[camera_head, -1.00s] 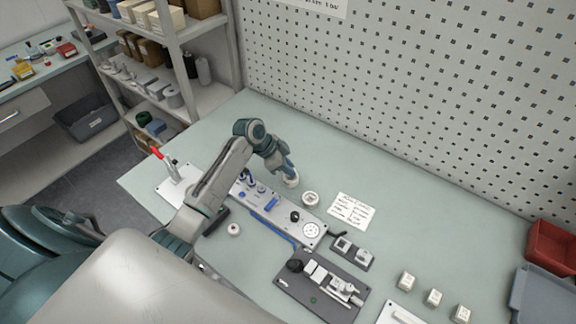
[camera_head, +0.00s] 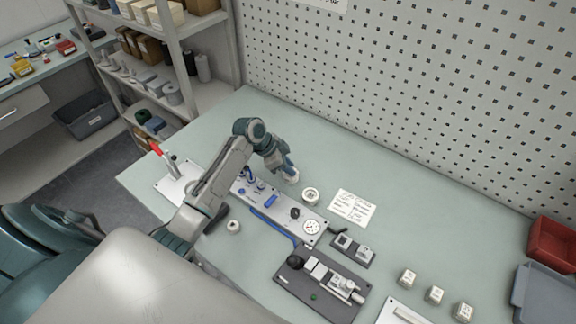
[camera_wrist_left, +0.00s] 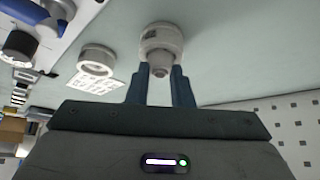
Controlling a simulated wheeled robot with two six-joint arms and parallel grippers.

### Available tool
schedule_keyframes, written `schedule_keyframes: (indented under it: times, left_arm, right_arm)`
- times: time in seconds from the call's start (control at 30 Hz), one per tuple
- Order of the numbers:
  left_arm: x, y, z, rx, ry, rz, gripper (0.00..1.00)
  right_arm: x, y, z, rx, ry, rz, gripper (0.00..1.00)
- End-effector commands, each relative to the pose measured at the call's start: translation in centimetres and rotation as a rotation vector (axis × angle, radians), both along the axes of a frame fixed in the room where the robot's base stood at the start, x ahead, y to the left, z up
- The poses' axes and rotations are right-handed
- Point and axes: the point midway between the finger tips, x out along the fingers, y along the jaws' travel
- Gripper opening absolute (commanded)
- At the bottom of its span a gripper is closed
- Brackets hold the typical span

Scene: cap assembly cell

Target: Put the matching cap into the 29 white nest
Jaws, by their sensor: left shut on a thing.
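My left gripper (camera_head: 287,171) is over the far middle of the bench. Its blue fingers (camera_wrist_left: 160,88) are shut on the small stem of a round white cap (camera_wrist_left: 161,42), which also shows in the head view (camera_head: 292,178). Another round white piece (camera_head: 310,195) stands just right of it and shows as a ring in the left wrist view (camera_wrist_left: 97,60). Several small white blocks with markings (camera_head: 435,295) stand at right; I cannot read which is 29. My right gripper is not in view.
A dark tray (camera_head: 310,300) is in front. A paper card (camera_head: 352,208) lies to the right. A red-handled clamp (camera_head: 172,165) stands left. A perforated wall closes the back.

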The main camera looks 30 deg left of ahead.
Motion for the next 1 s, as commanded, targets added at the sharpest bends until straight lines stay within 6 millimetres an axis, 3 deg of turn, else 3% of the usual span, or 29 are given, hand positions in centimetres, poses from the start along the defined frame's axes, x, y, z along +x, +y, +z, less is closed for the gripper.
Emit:
schedule_keyframes:
  times: [1.0]
  left_arm:
    - [-0.05, -0.01, -0.93, 0.000, 0.002, 0.000, 0.11]
  right_arm:
    - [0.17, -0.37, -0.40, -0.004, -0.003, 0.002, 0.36]
